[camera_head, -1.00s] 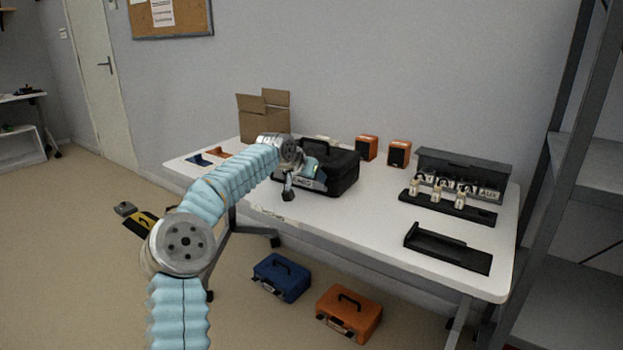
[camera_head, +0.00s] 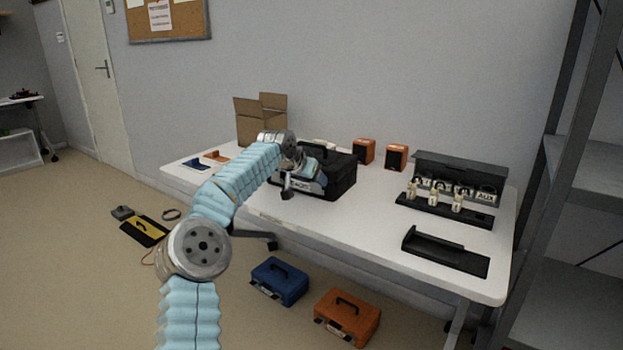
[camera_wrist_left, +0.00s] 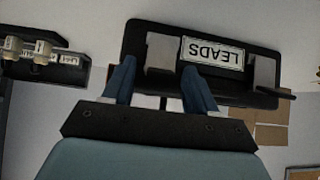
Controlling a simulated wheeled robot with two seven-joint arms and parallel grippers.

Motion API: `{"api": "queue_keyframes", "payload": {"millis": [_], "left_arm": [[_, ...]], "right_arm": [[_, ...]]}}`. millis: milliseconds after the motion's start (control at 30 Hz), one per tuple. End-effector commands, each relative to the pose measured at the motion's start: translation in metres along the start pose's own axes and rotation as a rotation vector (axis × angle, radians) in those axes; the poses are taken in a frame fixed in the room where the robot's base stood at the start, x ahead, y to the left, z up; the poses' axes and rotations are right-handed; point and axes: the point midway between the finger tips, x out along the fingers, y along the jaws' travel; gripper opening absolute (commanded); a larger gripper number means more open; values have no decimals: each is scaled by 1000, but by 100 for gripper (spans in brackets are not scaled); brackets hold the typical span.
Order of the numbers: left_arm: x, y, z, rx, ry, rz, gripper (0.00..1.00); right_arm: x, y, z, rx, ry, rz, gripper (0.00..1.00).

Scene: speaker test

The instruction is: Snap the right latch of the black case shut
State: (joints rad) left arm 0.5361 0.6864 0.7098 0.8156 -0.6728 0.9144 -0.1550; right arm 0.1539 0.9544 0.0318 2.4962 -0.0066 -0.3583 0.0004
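The black case (camera_head: 342,182) stands closed on the white table, its LEADS label facing the front. In the left wrist view, which is upside down, the case front (camera_wrist_left: 140,30) shows the label (camera_wrist_left: 213,53) between two grey latches. The right latch (camera_wrist_left: 160,50) is on the picture's left there, and the left latch (camera_wrist_left: 263,72) on its right. My left gripper (camera_wrist_left: 158,64) has its blue fingers apart, in front of the right latch, with nothing held. I cannot tell whether they touch it, or whether the latch is fastened. My right gripper is out of view.
A cardboard box (camera_head: 262,120) and two orange speakers (camera_head: 396,157) stand behind the case. A connector rack (camera_head: 445,207) and black tray (camera_head: 445,252) lie to the right. Blue (camera_head: 279,281) and orange (camera_head: 347,317) cases stand on the floor. The table front is mostly clear.

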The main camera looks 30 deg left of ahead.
Motion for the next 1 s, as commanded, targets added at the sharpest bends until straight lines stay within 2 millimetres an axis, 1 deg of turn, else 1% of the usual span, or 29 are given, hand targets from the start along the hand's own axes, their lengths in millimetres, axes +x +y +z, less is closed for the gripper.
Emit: {"api": "queue_keyframes", "payload": {"millis": [167, 267, 367, 600, 700, 833, 900, 1000], "left_arm": [[-3, 0, 0, 0, 1, -1, 57], [-13, -1, 0, 1, 1, -3, 57], [-33, -1, 1, 2, 3, -4, 57], [-93, -1, 1, 0, 2, -4, 57], [-113, 0, 1, 1, 1, -3, 57], [-130, 0, 0, -1, 1, -2, 57], [-135, 0, 0, 0, 0, -1, 57], [-138, 0, 0, 0, -1, 0, 57]], "right_arm": [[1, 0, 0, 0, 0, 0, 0], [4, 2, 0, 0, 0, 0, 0], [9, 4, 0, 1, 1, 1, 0], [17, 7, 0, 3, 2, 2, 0], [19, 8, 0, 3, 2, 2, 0], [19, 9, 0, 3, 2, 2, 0], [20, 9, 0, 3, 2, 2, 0], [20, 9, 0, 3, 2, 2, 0]]}}
